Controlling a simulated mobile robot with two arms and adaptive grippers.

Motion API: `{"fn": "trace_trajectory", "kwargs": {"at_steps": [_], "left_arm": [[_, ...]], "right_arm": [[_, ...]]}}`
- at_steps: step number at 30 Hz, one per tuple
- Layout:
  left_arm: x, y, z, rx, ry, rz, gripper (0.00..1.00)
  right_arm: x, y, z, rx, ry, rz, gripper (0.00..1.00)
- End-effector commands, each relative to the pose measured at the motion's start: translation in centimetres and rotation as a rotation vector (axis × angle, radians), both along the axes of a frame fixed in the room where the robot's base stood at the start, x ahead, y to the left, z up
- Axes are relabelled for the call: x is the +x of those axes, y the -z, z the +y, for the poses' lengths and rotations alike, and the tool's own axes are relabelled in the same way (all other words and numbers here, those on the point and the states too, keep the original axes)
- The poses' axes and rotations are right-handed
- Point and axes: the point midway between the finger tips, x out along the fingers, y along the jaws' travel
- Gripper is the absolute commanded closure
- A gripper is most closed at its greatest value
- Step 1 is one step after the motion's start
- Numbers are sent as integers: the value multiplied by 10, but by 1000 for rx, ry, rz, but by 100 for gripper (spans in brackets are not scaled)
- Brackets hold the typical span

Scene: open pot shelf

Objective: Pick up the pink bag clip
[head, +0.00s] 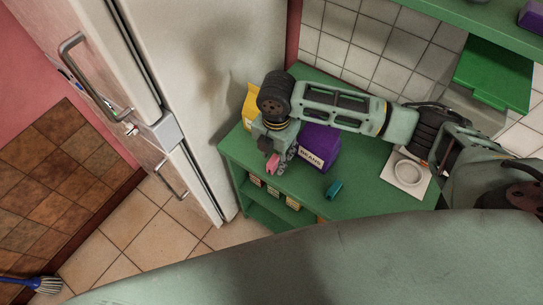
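The pink bag clip (272,163) shows right at the fingers of my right gripper (279,160), near the front edge of the green counter. The gripper points down, and its arm reaches in from the right. The clip is partly covered by the gripper. The fingers are small and dark here, so I cannot tell whether they are shut on the clip or whether it rests on the counter. My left gripper is not in view.
A purple beans box (319,148) stands close beside the gripper, with a yellow packet (250,104) behind it. A teal item (333,189) lies on the green counter (353,205). A white bowl (408,173) sits to the right. The fridge (205,80) stands left.

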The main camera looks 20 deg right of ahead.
Motion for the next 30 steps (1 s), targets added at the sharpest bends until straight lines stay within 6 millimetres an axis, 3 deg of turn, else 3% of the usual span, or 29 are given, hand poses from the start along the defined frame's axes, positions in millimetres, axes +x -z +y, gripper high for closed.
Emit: {"fn": "trace_trajectory", "kwargs": {"at_steps": [3, 7, 12, 16, 19, 30], "left_arm": [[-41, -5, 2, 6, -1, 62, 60], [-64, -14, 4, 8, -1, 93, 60], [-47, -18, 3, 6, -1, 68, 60], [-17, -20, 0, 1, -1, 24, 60], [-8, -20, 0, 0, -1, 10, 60], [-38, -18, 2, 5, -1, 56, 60]], "right_arm": [[2, 11, 1, -1, 2, 2, 61], [6, 29, 4, -1, 2, 2, 61], [6, 51, 4, 0, 1, 0, 61], [7, 55, 4, 1, 0, -2, 61], [7, 55, 4, 1, 0, -2, 61], [7, 54, 4, 1, 1, -2, 90]]}}
